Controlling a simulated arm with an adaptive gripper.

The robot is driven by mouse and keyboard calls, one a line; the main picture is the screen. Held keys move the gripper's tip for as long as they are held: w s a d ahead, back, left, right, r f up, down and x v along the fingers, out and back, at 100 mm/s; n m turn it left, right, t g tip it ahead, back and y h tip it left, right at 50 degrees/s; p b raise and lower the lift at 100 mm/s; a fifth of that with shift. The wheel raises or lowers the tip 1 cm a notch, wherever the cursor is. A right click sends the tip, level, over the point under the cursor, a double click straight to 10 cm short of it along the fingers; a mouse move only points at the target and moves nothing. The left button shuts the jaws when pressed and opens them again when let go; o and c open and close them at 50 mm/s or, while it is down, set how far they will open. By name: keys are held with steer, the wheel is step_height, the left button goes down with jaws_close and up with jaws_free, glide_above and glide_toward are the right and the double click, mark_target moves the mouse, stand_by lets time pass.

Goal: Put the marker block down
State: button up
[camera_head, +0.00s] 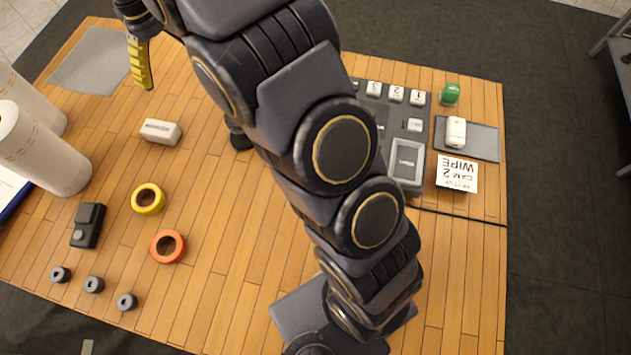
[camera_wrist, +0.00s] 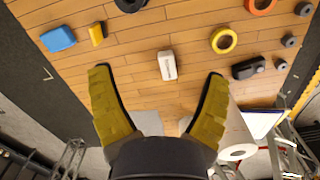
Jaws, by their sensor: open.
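A white block (camera_head: 160,131) with a grey label on its side lies flat on the wooden table; I take it to be the marker block. It also shows in the wrist view (camera_wrist: 167,65), between the two fingertips in the picture but apart from them. My gripper (camera_wrist: 157,72) is open and empty, its yellow ribbed fingers wide apart. In the head view the gripper (camera_head: 144,76) is at the upper left, above and beyond the block. Only one yellow finger shows clearly there. A plain grey mat (camera_head: 92,60) lies bare at the far left corner.
Yellow (camera_head: 148,199) and orange (camera_head: 168,246) tape rolls, a black device (camera_head: 88,225), small dark rings and white paper rolls (camera_head: 40,150) stand at the left. A control panel (camera_head: 407,155), a "CAM 2 WIPE" card (camera_head: 457,174) and another white object (camera_head: 456,131) on a grey mat are right.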

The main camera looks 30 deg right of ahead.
steer(key=s+d+r+m, duration=0.1)
steer(key=s+d+r, duration=0.2)
steer(key=s, duration=0.5)
steer(key=s+d+r+m, duration=0.2)
steer(key=s+d+r, duration=0.1)
steer(key=s, duration=0.4)
steer(key=s+d+f+m+g, duration=0.1)
steer(key=s+d+m, duration=0.1)
steer(key=s, duration=1.5)
steer(key=shift+s+f, duration=0.35)
